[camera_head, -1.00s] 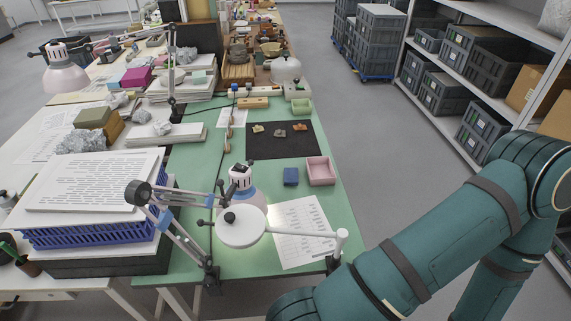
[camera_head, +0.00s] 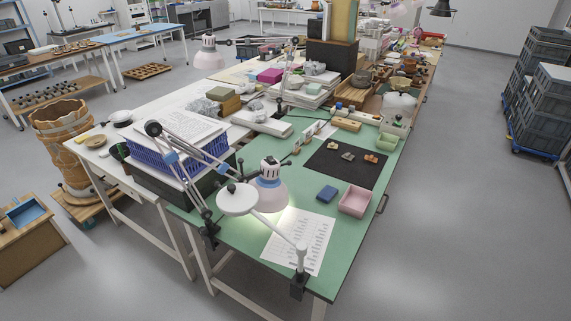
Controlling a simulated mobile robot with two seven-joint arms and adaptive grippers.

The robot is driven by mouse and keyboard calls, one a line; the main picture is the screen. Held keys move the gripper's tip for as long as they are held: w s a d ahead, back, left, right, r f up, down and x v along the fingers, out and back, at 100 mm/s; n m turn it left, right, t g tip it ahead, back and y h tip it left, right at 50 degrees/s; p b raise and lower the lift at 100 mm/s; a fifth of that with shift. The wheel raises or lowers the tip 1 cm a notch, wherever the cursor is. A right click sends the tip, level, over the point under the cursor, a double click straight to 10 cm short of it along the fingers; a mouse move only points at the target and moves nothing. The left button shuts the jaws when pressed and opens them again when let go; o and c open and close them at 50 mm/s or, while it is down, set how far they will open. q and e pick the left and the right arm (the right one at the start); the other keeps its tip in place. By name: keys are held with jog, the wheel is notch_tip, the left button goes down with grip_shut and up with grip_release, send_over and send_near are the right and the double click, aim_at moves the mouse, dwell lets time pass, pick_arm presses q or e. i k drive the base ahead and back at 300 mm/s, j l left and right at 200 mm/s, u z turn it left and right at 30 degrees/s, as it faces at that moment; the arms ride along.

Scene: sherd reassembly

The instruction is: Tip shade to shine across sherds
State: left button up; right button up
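A desk lamp's pale pinkish shade (camera_head: 271,194) with a blue band and white cap hangs over the near part of the green table (camera_head: 235,232). Its opening faces down, and a bright patch lies on the table and paper below it. The lamp's jointed arm (camera_head: 180,172) rises from the table's left edge. Neither of my grippers is in view.
A white round disc (camera_head: 237,199) on an arm clamped at the front edge stands close to the shade. A printed sheet (camera_head: 310,245), blue block (camera_head: 326,193) and pink tray (camera_head: 355,200) lie nearby. The floor (camera_head: 460,220) right of the table is clear.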

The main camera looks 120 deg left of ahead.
aim_at(274, 197)
jog(key=i+u, duration=0.15)
jog(key=u, duration=1.3)
